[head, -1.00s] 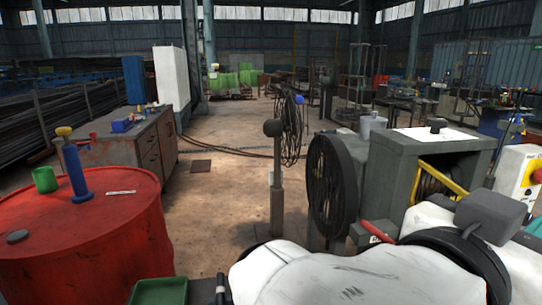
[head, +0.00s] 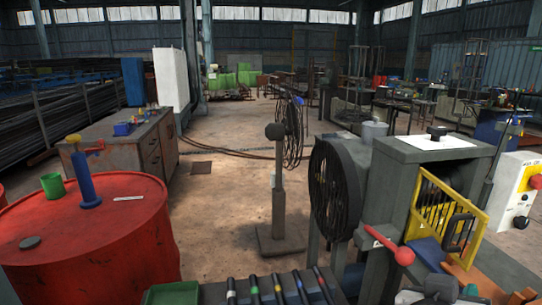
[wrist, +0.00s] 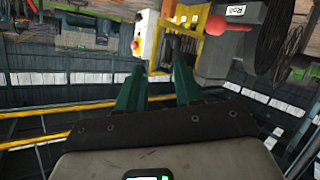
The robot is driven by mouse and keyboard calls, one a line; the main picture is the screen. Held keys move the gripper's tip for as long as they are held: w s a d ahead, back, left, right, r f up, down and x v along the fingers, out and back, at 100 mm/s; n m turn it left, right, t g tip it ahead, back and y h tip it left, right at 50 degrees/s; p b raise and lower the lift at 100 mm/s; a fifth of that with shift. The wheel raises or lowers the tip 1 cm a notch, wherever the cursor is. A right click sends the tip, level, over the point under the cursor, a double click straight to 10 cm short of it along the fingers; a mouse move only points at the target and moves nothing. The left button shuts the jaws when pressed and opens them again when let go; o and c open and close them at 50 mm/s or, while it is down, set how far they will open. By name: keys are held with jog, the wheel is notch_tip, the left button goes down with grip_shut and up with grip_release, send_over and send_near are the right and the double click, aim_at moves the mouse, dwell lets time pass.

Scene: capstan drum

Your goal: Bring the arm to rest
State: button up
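My gripper (wrist: 158,66) shows in the wrist view, its two green fingers spread apart with nothing between them. The wrist picture looks upside down. The machine's yellow guard (wrist: 188,22) and red-knobbed lever (wrist: 217,25) lie beyond the fingertips, with no contact visible. In the head view my gripper is not seen. That view shows the grey machine (head: 395,175) with its black ribbed wheel (head: 335,190), yellow barred guard (head: 435,205) and red-knobbed lever (head: 404,256). The guard stands swung out from the housing.
A red drum (head: 120,245) at left carries a blue post-like tool (head: 86,180) and green cup (head: 52,185). A grey post (head: 278,190) stands mid-floor. A rack of handles (head: 275,288) is at the bottom. A control box (head: 520,190) is at right. Floor behind the post is open.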

jog(key=s+d+f+n+g+y+p, duration=0.1)
jog(key=s+f+n+g+y+p, duration=0.2)
jog(key=f, duration=0.6)
jog(key=s+d+f+n+g+y+p, duration=0.1)
jog(key=s+d+f+y, duration=0.2)
jog(key=f, duration=0.7)
jog(key=s+a+f+n+g+y+p, duration=0.1)
jog(key=s+a+f+y, duration=0.1)
jog(key=s+f, duration=0.3)
jog(key=s+a+f+g+y, duration=0.2)
jog(key=s+f, duration=0.3)
jog(key=s, duration=0.5)
jog(key=shift+a+n+y+p, duration=0.4)
jog(key=shift+y, duration=0.1)
